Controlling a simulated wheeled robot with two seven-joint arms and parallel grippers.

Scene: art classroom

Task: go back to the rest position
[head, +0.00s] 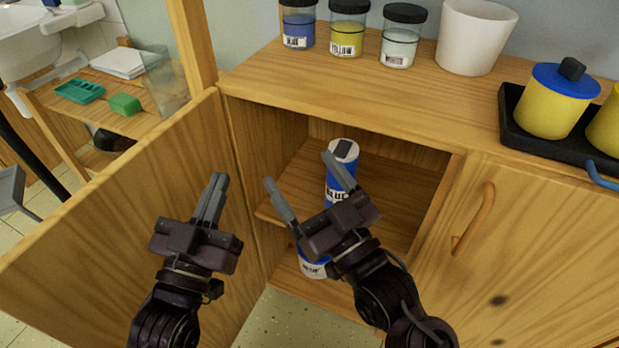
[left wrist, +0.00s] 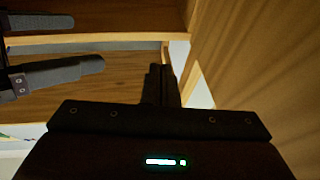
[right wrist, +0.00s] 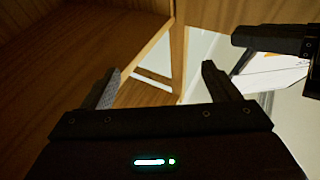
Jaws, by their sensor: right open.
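My left gripper (head: 214,192) is in front of the open cabinet door, its fingers together with nothing seen between them. The closed fingers also show in the left wrist view (left wrist: 160,82). My right gripper (head: 299,169) is open and empty, its fingers spread in front of the cabinet opening. Its parted fingers show in the right wrist view (right wrist: 160,82). A second blue and white container (head: 312,265) sits lower down, partly hidden by my right arm.
The open wooden door (head: 110,235) stands at the left, the closed door (head: 540,260) at the right. The cabinet top (head: 350,90) holds several paint jars, a white pot (head: 475,35) and a black tray (head: 515,128) with yellow containers. A side table (head: 60,110) stands far left.

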